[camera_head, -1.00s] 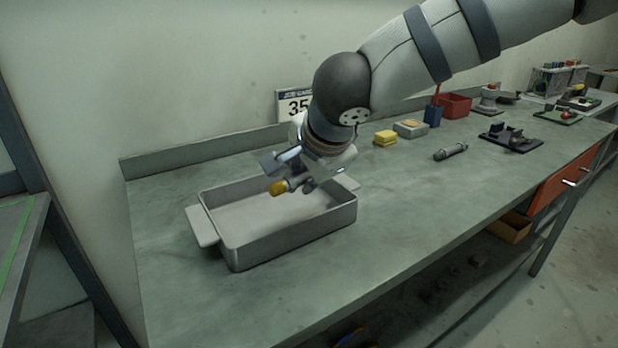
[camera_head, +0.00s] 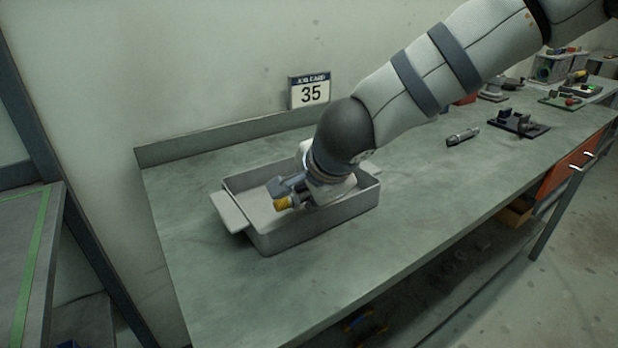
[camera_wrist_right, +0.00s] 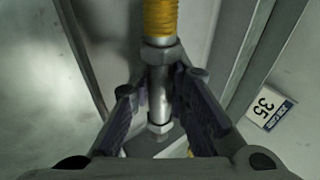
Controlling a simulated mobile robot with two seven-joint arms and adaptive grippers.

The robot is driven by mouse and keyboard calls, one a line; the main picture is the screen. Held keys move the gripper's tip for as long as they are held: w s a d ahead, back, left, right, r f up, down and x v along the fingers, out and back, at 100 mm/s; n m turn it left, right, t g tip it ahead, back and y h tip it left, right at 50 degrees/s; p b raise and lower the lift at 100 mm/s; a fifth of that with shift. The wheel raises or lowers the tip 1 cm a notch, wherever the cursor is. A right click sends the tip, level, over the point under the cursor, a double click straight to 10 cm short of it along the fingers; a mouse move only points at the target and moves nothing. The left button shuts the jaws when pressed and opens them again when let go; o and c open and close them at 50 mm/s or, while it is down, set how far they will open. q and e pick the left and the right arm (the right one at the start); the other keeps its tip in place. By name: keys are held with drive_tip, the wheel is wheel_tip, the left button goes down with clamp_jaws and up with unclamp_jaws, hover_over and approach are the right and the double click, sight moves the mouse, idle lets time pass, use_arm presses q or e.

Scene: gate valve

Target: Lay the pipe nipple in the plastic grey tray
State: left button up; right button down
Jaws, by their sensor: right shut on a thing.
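The pipe nipple (camera_wrist_right: 159,77) is a metal pipe with hexagonal collars and a yellow ridged end. Its yellow end (camera_head: 283,203) points left in the head view. My right gripper (camera_head: 297,194) is shut on its metal middle, with fingers on both sides in the wrist view. The plastic grey tray (camera_head: 318,225) is a shallow rectangular tray with side handles on the workbench. Gripper and nipple are low, over or within the tray's opening; I cannot tell whether the nipple touches the floor. My wrist hides part of the tray. My left gripper is not in view.
The workbench (camera_head: 420,205) has free room in front and to the right of the tray. A dark metal cylinder (camera_head: 463,138) lies farther right, near a black fixture (camera_head: 518,123). A job card marked 35 (camera_head: 310,92) stands behind the tray.

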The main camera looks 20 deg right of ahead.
drive_tip(key=shift+f, duration=0.2)
drive_tip(key=c, duration=1.5)
unclamp_jaws()
drive_tip(key=shift+o, duration=0.2)
drive_tip(key=shift+s, duration=0.1)
drive_tip(key=v, duration=1.2)
